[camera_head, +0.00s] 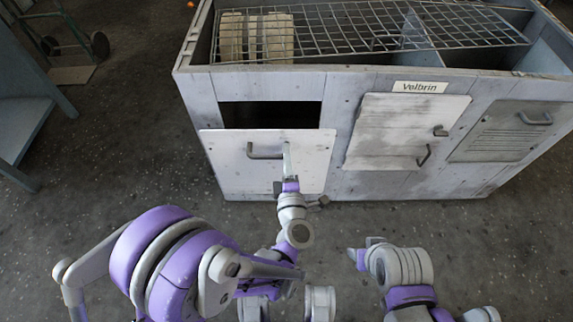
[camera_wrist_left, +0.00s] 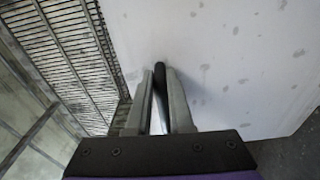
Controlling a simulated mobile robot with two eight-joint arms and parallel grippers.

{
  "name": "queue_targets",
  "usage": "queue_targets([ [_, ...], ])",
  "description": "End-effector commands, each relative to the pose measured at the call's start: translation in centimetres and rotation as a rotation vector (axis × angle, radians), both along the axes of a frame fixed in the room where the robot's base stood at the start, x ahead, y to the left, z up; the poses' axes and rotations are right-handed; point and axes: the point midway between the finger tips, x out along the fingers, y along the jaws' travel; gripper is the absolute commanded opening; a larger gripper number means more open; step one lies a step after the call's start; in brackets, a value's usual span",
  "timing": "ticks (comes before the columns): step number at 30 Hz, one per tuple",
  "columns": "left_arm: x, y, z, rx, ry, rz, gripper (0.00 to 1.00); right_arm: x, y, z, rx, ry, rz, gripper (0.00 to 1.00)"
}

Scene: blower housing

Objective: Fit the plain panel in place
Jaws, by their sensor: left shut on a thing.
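The plain panel (camera_head: 312,157) is a flat, pale sheet with a bar handle (camera_head: 262,152). It stands in front of the left bay of the blower housing (camera_head: 352,82), lower than the dark opening (camera_head: 270,115), whose upper part shows above it. My left gripper (camera_head: 287,155) is shut on the panel's handle; the left wrist view shows its fingers (camera_wrist_left: 160,88) around a dark bar, with the panel's pale face (camera_wrist_left: 225,60) beyond. Whether the panel touches the housing is unclear. My right gripper (camera_head: 356,256) is low in the picture, away from the housing, its fingers unclear.
A second pale panel (camera_head: 395,130) sits slightly tilted on the middle bay, below the Velbrin label (camera_head: 419,87). A louvred panel (camera_head: 500,130) is on the right bay. A bluish bench (camera_head: 22,110) stands left.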

Motion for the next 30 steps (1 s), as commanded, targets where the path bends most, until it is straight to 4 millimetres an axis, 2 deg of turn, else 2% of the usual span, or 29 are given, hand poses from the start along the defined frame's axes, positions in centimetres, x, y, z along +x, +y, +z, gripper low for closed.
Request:
queue_targets([
  [15, 6.1, 0.1, -0.3, 0.001, -0.001, 0.002, 0.00, -0.1, 0.0, 0.8, 0.000, -0.002, 0.000, 0.50],
  [30, 11.8, 0.1, -0.6, 0.001, 0.000, 0.002, 0.00, -0.1, 0.0, 0.5, 0.000, -0.001, 0.000, 0.50],
])
